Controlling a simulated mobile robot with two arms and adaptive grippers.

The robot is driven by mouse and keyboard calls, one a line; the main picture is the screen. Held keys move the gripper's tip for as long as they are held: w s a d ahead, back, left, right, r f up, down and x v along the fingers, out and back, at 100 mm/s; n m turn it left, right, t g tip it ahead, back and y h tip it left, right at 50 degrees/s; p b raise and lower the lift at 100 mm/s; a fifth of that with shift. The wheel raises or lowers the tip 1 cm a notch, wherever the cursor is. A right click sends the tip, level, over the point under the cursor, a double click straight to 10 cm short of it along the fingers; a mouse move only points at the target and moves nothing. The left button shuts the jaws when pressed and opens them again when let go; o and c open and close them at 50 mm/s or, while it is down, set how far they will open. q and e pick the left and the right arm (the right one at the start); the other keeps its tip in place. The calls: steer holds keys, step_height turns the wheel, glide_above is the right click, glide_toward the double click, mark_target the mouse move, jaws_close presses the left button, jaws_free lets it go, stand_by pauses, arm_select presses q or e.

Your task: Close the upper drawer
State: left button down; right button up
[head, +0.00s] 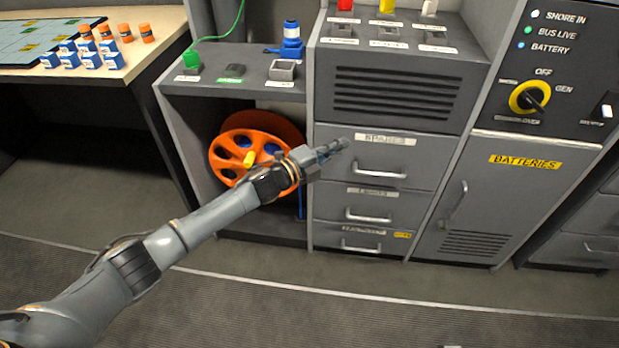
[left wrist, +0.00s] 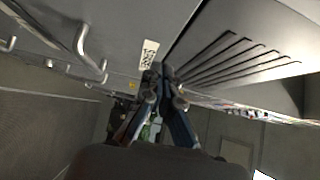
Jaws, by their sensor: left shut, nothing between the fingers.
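The upper drawer (head: 410,160), labelled SPARES, is the top one of a grey stack and has a silver bar handle (head: 379,174). Its front looks about in line with the drawers below, with no open interior visible; I cannot tell whether a small gap is left. My left gripper (head: 336,149) is shut and empty, in front of the drawer's left part, beside the label and left of the handle. In the left wrist view, the closed fingertips (left wrist: 165,74) are close to the label (left wrist: 149,54); contact cannot be told. My right gripper is not in view.
Two more drawers with handles (head: 368,215) (head: 361,246) sit below. A vented panel (head: 395,95) is above. An orange reel (head: 225,150) stands in the open bay on the left. The batteries cabinet (head: 500,195) is on the right. The floor in front is clear.

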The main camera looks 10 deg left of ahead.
arm_select(q)
steer(key=p+v, duration=0.1)
steer(key=v, duration=0.9)
steer(key=shift+f, duration=0.15)
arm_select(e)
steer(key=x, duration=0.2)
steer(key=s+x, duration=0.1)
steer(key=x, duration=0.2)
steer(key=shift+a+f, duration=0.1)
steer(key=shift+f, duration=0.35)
